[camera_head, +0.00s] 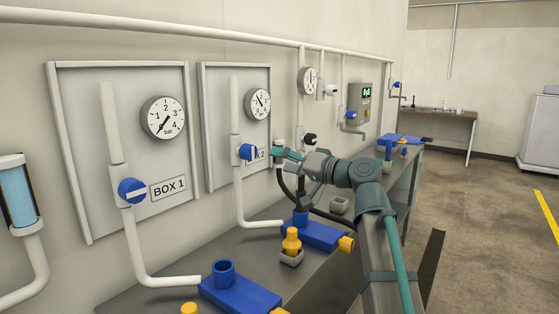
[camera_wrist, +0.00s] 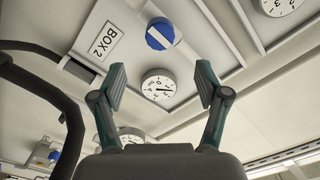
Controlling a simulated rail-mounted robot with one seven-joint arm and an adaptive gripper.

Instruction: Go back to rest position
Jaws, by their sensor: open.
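My gripper (camera_head: 279,153) is at the end of my raised arm, close to the wall panel of box 2, just right of its blue valve knob (camera_head: 247,152). In the wrist view my gripper (camera_wrist: 161,82) has its two fingers spread wide with nothing between them. The blue knob (camera_wrist: 160,33) with its white bar shows beyond the fingertips, apart from them. The BOX 2 label (camera_wrist: 95,46) lies left of the knob there; in the head view it is partly hidden. A round pressure gauge (camera_wrist: 158,87) shows in the gap between the fingers.
Open floor (camera_head: 480,235) lies at right.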

